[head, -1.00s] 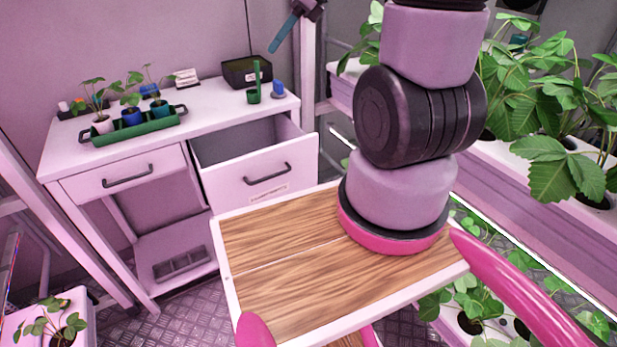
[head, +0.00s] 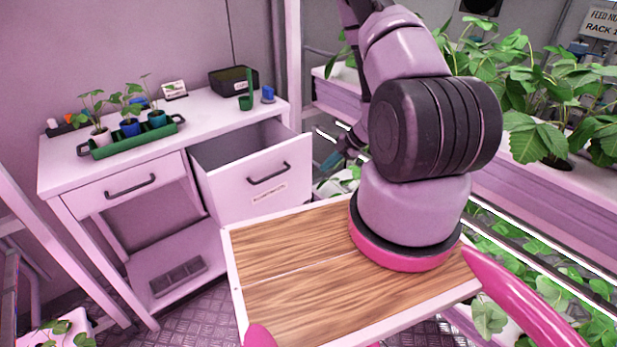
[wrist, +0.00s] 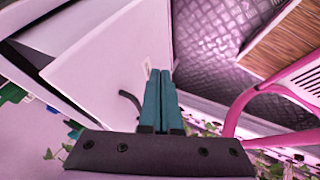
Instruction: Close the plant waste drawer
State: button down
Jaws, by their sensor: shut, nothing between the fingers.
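The plant waste drawer (head: 233,192) is the white right-hand drawer of the desk, with a dark handle (head: 268,173) and a small label that I cannot read. It stands pulled out, its grey inside showing from above. In the wrist view its front (wrist: 112,65) fills the left, tilted by the camera angle. My gripper (head: 331,161) is just right of the drawer front in the head view, low beside it. Its teal fingers (wrist: 160,75) are together and empty, near the drawer front and handle. I cannot tell whether they touch it.
The desk (head: 215,105) carries a green tray (head: 135,143) of potted seedlings, a black box (head: 233,79) and small items. A closed left drawer (head: 125,184) sits beside the open one. My wooden-topped base is in front; plant racks (head: 560,190) stand close on the right.

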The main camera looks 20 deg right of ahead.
send_near(295, 183)
notch_tip(295, 183, down, 4)
jog(key=s+a, duration=0.1)
jog(key=s, duration=0.1)
jog(key=shift+w+a+r, duration=0.1)
jog(key=shift+w+a, duration=0.25)
jog(key=shift+w, duration=0.5)
jog(key=shift+w+a, duration=0.35)
jog(key=shift+w, duration=0.5)
